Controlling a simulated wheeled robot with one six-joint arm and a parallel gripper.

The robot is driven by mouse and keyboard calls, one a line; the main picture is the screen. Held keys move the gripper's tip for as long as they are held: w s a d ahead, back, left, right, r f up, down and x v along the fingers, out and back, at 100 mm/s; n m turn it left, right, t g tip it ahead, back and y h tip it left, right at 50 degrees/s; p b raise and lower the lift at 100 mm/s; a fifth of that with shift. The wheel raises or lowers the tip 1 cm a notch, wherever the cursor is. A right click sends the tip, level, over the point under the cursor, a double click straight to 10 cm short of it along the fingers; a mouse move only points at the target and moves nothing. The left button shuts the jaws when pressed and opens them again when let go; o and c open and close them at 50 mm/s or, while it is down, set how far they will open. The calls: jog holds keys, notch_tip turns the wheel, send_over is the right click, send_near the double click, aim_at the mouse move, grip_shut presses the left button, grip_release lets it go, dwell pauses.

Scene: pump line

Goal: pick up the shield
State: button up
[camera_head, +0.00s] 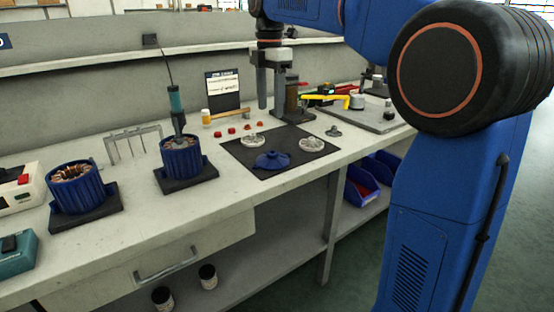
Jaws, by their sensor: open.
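The shield looks to be the blue, cone-shaped cover (272,160) with a raised hub. It lies on the dark mat (252,173) on the bench, toward the mat's front. My gripper (271,103) hangs from my blue arm at the top, pointing down. It is open and empty, with its two fingers apart. In the picture it is above the back edge of the mat, apart from the blue cover. Its exact height and depth are hard to tell.
Two pale discs (311,144) and small red parts (247,126) lie near the cover. A blue finned housing (183,160) with a teal tool (176,100) in it stands left. A press-like stand (292,103) is behind. Yellow-handled tooling (325,98) is back right.

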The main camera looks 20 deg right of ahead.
send_over(272, 157)
jog(key=w, duration=0.1)
notch_tip(272, 157, down, 9)
jog(key=f, duration=0.4)
jog(key=shift+w+d, duration=0.4)
jog(key=shift+f, duration=0.65)
jog(key=shift+c, duration=0.3)
jog(key=c, duration=1.1)
